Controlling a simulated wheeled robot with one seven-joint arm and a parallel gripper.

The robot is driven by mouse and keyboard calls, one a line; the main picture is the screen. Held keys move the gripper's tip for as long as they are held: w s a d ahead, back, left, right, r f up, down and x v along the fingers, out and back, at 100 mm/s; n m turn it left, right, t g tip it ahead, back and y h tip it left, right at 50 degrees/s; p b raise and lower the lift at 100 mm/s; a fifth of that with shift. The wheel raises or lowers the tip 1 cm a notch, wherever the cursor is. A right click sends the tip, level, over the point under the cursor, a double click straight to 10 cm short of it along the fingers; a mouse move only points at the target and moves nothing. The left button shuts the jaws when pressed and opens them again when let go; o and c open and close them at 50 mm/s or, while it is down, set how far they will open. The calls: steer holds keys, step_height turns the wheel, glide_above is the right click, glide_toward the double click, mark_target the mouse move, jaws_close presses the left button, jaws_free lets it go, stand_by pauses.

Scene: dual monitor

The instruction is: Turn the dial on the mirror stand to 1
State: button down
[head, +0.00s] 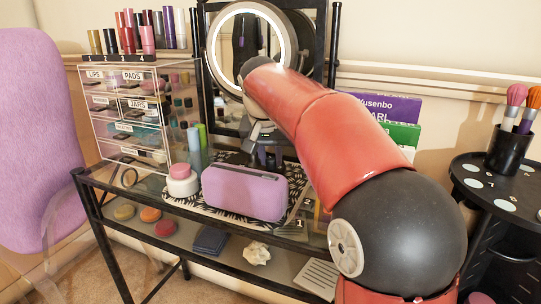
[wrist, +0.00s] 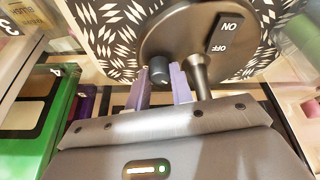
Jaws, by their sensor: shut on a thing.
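The mirror stand's round dark base (wrist: 185,32) fills the upper middle of the wrist view, with an ON/OFF switch (wrist: 226,34) on it. The small dark dial (wrist: 157,75) is near the base's edge, left of the metal post (wrist: 201,78). My gripper (wrist: 159,72) has its two pale purple fingers on either side of the dial, shut on it. I cannot read any dial mark. In the head view the lit ring mirror (head: 283,45) stands at the back, partly behind my arm. My gripper (head: 268,157) is low behind the purple case there; the dial is hidden.
The purple case (head: 240,192) and a pink-lidded jar (head: 182,181) stand on the patterned mat (head: 190,212). A clear drawer box (head: 103,112) is at left. Purple and green boxes (head: 403,133) stand behind my arm. A black brush cup (head: 508,150) is at right.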

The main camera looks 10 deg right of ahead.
steer(key=shift+d+n+y+p, duration=0.1)
steer(key=shift+n+y+p, duration=0.25)
steer(key=shift+n, duration=0.95)
steer(key=c, duration=1.2)
jaws_free()
steer(key=shift+c, duration=0.2)
steer(key=shift+r, duration=0.1)
steer(key=p+v, duration=0.1)
steer(key=v, duration=0.6)
steer(key=shift+s+r, duration=0.25)
